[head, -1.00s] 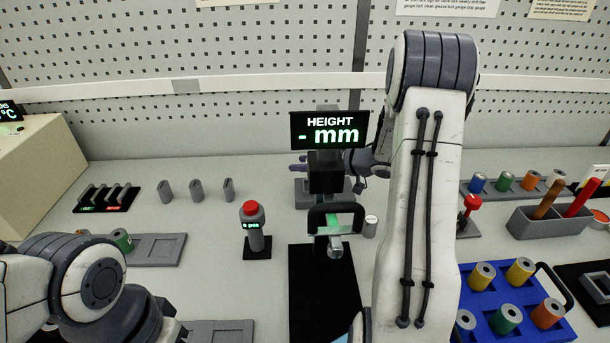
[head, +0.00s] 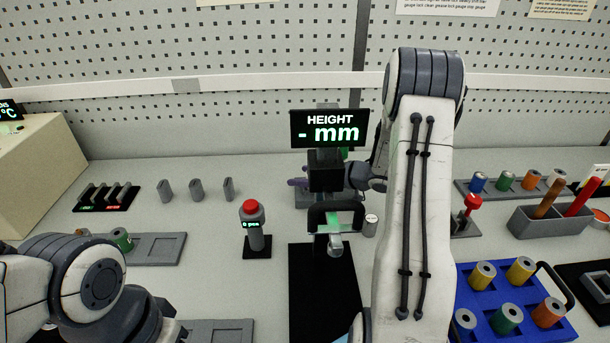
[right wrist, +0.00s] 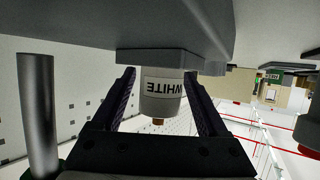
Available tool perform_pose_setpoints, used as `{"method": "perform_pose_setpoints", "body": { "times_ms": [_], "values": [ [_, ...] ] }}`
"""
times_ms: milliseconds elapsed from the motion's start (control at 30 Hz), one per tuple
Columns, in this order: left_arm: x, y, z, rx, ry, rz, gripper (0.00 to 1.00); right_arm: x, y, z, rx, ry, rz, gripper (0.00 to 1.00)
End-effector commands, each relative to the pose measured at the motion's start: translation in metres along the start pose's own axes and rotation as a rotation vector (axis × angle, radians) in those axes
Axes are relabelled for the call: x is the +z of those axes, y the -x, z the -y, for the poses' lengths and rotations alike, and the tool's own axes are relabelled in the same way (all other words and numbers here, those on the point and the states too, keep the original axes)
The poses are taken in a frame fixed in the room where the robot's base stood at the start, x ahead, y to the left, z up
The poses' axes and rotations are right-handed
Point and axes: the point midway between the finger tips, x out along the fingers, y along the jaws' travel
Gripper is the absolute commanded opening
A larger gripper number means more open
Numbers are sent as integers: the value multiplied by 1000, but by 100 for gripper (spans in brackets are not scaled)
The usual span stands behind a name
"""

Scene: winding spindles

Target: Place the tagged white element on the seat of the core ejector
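The white element (right wrist: 162,97) carries an upside-down "WHITE" tag in the right wrist view, where the picture is inverted. It meets the grey seat (right wrist: 170,60) of the core ejector at the top of that picture, so it stands upright there. My right gripper (right wrist: 160,72) has one dark purple finger on each side of it, with narrow gaps showing, so it looks open around the element. In the head view my right gripper is mostly hidden behind the height display, and the ejector base (head: 310,198) shows only in part. My left gripper (head: 175,328) is at the lower left, its fingers unclear.
The height gauge (head: 329,130) stands in front of the ejector. A red-topped button post (head: 254,235) stands to its left. A blue tray (head: 485,318) of coloured spools and a grey bin (head: 540,224) lie to the right. A grey post (right wrist: 38,115) rises beside my right gripper.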

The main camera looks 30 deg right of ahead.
Motion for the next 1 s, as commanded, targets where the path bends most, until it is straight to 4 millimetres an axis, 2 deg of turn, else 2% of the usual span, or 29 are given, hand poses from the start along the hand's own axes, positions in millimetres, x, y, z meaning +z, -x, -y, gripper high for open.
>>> {"method": "perform_pose_setpoints", "body": {
  "times_ms": [167,233,700,833,1000],
  "values": [
    [0,2,0,0,0,0,50,-5,2,0,0,1,0,76],
    [0,1,0,0,0,0,50,-3,9,-1,3,0,-1,76],
    [0,2,0,0,0,0,50,-3,102,-1,5,0,0,76],
    [0,2,0,0,0,0,50,-3,116,-1,2,0,0,76],
    [0,2,0,0,0,0,50,-3,122,0,1,-1,0,76]
  ]
}}
